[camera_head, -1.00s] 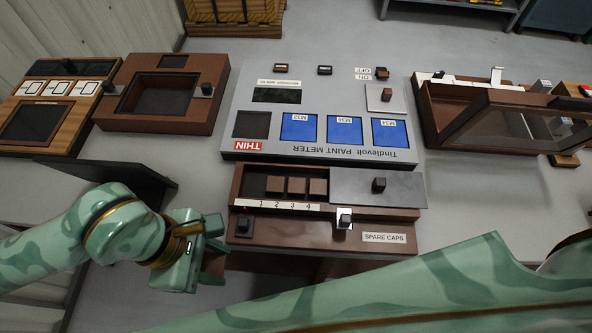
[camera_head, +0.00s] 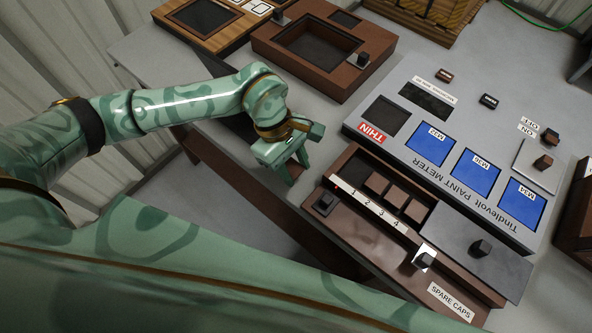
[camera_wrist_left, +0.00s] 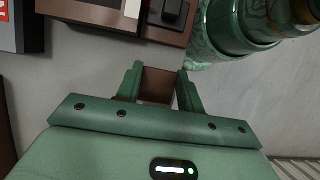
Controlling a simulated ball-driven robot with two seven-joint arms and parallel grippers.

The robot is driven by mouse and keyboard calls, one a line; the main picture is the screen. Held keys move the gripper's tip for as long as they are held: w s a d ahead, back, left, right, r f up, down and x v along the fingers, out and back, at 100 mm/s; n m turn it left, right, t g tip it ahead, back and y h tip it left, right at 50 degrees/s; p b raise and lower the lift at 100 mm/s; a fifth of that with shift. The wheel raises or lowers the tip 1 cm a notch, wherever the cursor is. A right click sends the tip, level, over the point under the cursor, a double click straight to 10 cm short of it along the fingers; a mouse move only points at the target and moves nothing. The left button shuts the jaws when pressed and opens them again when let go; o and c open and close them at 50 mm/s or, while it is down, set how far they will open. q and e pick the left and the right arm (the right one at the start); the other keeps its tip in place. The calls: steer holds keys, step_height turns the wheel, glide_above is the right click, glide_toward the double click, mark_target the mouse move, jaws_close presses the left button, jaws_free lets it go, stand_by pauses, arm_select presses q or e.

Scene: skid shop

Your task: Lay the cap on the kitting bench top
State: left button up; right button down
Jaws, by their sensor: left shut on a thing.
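A brown square cap (camera_wrist_left: 158,85) is held between the fingers of my left gripper (camera_wrist_left: 160,84) in the left wrist view. In the head view the left gripper (camera_head: 292,168) points down, left of the spare caps box, and the cap in it is hard to make out. The light grey kitting bench top (camera_head: 333,113) shows bare between the paint meter and the brown tray box. I cannot tell whether the cap touches the bench. My right gripper is not in view.
The spare caps box (camera_head: 330,222) holds several brown caps, with a dark empty slot at its left end. The paint meter (camera_head: 400,150) stands behind it, reading THIN. A brown tray box (camera_head: 280,50) and a wooden box (camera_head: 228,38) stand farther back.

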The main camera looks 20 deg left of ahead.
mark_target(291, 164)
arm_select(q)
steer(key=shift+w+f, duration=0.2)
steer(key=shift+f, duration=0.05)
steer(key=shift+w+a+f+b, duration=0.15)
steer(key=shift+f+b, duration=0.35)
steer(key=shift+f, duration=1.25)
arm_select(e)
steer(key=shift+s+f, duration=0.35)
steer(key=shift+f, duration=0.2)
arm_select(q)
steer(key=o, duration=0.9)
steer(key=shift+f, duration=0.1)
steer(key=shift+w+r, duration=0.1)
steer(key=shift+r, duration=0.25)
steer(key=p+v, duration=0.2)
steer(key=v, duration=0.9)
steer(key=shift+r, duration=0.3)
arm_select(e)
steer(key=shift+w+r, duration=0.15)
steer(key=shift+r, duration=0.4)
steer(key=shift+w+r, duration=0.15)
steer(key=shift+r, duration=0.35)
